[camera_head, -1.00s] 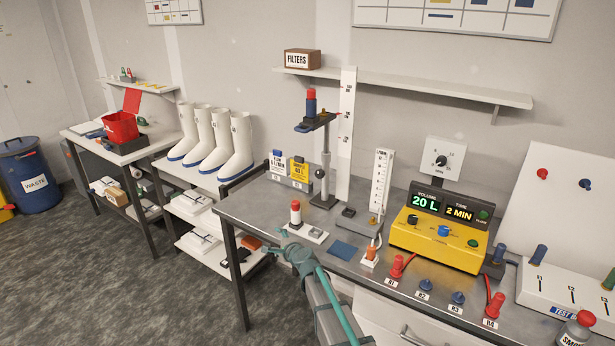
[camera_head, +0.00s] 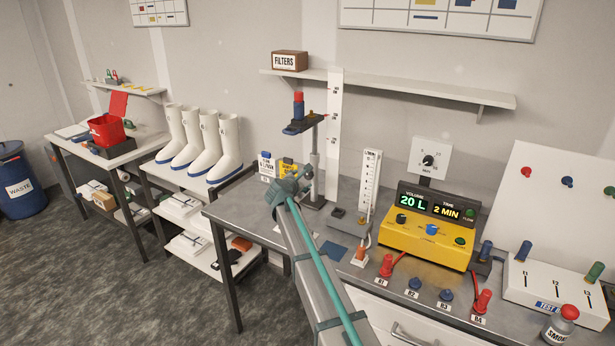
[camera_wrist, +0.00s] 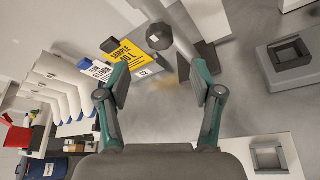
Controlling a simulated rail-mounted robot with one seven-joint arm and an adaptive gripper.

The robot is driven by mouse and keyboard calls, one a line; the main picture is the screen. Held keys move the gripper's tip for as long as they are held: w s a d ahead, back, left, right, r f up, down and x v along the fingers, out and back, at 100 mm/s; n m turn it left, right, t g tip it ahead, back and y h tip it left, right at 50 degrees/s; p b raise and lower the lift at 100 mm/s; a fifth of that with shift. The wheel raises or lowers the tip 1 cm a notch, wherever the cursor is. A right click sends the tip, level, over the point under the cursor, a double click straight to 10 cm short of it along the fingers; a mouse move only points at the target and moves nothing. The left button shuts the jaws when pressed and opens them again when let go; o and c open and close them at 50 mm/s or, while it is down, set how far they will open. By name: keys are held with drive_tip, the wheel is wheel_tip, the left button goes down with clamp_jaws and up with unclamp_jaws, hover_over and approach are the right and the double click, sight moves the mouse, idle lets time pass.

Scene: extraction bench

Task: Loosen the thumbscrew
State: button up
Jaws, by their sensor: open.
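The thumbscrew is a dark faceted knob (camera_wrist: 159,37) on the side of a grey post (camera_wrist: 184,38) in the wrist view. In the head view the post (camera_head: 315,165) rises from the bench and carries a dark platform (camera_head: 303,124) with a red-and-blue cylinder (camera_head: 298,105) on it. There the knob cannot be made out, with my gripper (camera_head: 295,178) in front of that part. In the wrist view my gripper (camera_wrist: 159,84) is open and empty. Its fingers point toward the knob, which lies beyond the fingertips, roughly centred between them.
A yellow sample card (camera_wrist: 127,54) and a white card (camera_wrist: 97,70) stand close beyond the left finger. A tall white ruler (camera_head: 334,130) stands behind the post. A grey block (camera_wrist: 290,60) lies to the right. A yellow control box (camera_head: 425,240) stands farther right on the bench.

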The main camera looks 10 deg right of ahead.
sight(307, 176)
drive_tip(key=p+x, duration=0.3)
drive_tip(key=x, duration=0.5)
drive_tip(key=shift+w+d+r, duration=0.1)
drive_tip(key=shift+w, duration=0.05)
drive_tip(key=shift+w+d+f, duration=0.2)
drive_tip(key=shift+w+f, duration=0.05)
drive_tip(key=shift+w, duration=0.15)
drive_tip(key=c, duration=1.2)
